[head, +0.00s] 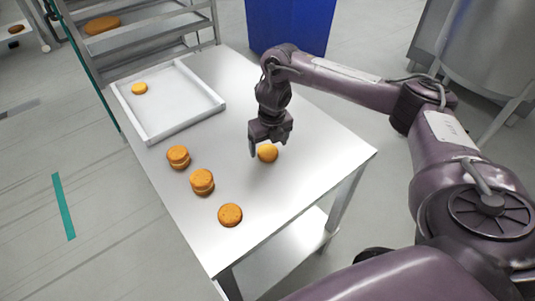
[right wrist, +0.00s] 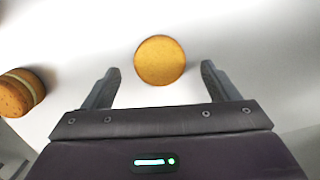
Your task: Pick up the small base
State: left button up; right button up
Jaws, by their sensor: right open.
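A small plain golden round (head: 267,153), which looks like the small base, lies flat on the white table, right of the other rounds. My right gripper (head: 268,139) is just above and behind it, pointing down. In the right wrist view the round (right wrist: 160,60) lies between and slightly beyond the fingertips of my open right gripper (right wrist: 159,72), with a gap on each side. Nothing is held. My left gripper is not in view.
Two filled rounds (head: 178,157) (head: 202,182) and a larger browner round (head: 230,215) lie to the left on the table (head: 225,135). A white tray (head: 167,133) holds a small pale round (head: 139,88). A filled round (right wrist: 20,92) shows at the wrist view's left edge.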

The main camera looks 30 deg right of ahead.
aim_at(268, 152)
jog(key=shift+w+f+p, duration=0.15)
jog(key=shift+f+p, duration=0.2)
jog(key=shift+f, duration=0.4)
jog(key=shift+w+f, duration=0.1)
jog(key=shift+f, duration=0.35)
jog(key=c, duration=0.7)
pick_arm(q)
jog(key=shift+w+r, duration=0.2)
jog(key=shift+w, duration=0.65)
pick_arm(e)
jog(key=shift+c, duration=0.4)
